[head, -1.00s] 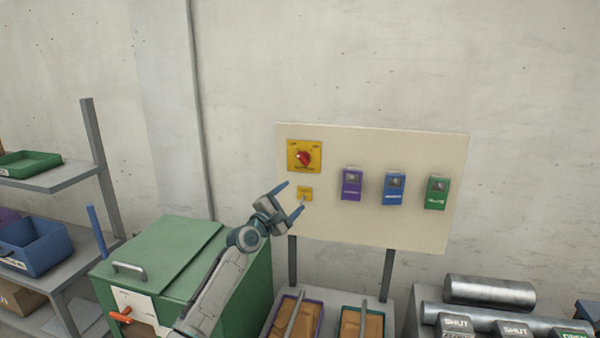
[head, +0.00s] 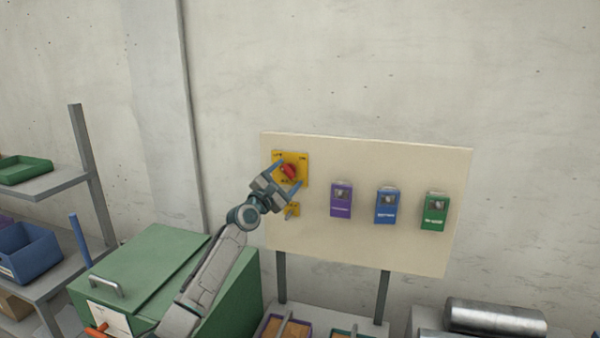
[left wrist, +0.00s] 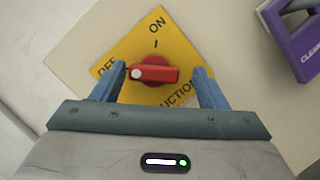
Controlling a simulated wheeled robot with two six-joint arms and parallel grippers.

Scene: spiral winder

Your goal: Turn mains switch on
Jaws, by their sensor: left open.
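The mains switch is a red rotary knob (head: 289,171) on a yellow plate (head: 304,158) at the upper left of the cream panel. In the left wrist view the red knob (left wrist: 153,71) shows between my blue fingers, with ON and OFF printed on the yellow plate (left wrist: 172,35). The knob's white-dotted end points toward the OFF side. My left gripper (head: 287,175) is open, with one finger on each side of the knob and a gap to it. Whether the fingers touch the plate cannot be told. My right gripper is not in view.
A small yellow fitting (head: 293,210) sits just below the switch. Purple (head: 341,201), blue (head: 387,206) and green (head: 434,212) boxes are mounted to the right on the panel (head: 360,161). A green cabinet (head: 130,270) stands below left.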

